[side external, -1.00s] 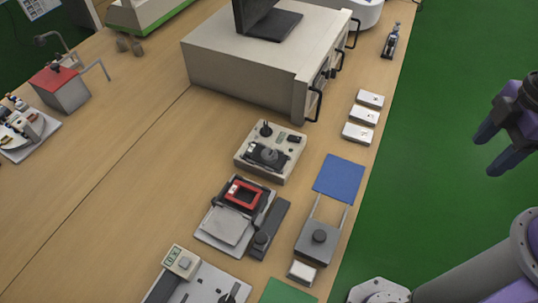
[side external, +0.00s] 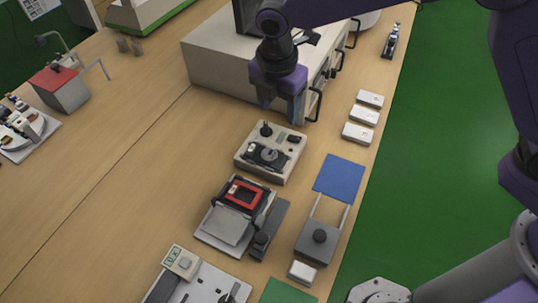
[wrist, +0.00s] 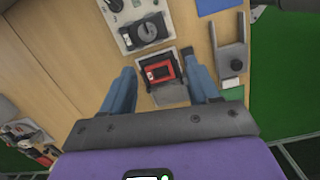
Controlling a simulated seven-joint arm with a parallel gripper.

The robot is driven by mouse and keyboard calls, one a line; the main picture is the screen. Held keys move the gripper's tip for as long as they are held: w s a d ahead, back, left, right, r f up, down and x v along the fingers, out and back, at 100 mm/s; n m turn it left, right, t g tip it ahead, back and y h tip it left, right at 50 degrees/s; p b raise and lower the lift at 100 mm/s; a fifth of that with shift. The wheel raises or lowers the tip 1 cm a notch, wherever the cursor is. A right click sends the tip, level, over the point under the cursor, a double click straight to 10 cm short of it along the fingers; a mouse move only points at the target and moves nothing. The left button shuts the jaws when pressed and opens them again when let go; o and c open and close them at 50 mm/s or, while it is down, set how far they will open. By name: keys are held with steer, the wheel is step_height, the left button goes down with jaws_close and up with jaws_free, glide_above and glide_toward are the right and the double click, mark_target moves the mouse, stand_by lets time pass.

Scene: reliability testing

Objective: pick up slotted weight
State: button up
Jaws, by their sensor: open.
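My gripper (side external: 281,106) is open and empty, fingers pointing down. In the side view it hangs in front of the large beige cabinet, above and behind the beige test box. In the wrist view its two blue fingers (wrist: 163,70) frame the red-framed device. A round dark-grey disc with a slot-like mark (wrist: 148,31) sits on the beige test box and looks like the slotted weight. It shows small in the side view (side external: 272,155). I cannot be sure it is the weight. The gripper is apart from it.
The beige test box (side external: 244,162) has a black knob. A red-framed device (side external: 242,193), a grey fork-shaped block (side external: 317,244) and a blue mat (side external: 338,177) are near it. Several white boxes (side external: 363,116) line the table's right edge. The beige cabinet (side external: 225,70) stands behind.

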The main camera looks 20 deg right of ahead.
step_height(320, 180, down, 2)
steer(key=w+a+n, duration=0.2)
steer(key=a, duration=0.1)
glide_toward(269, 151)
step_height(269, 151, down, 8)
steer(key=shift+s+d+f, duration=0.1)
steer(key=shift+d, duration=0.1)
steer(key=c, duration=0.9)
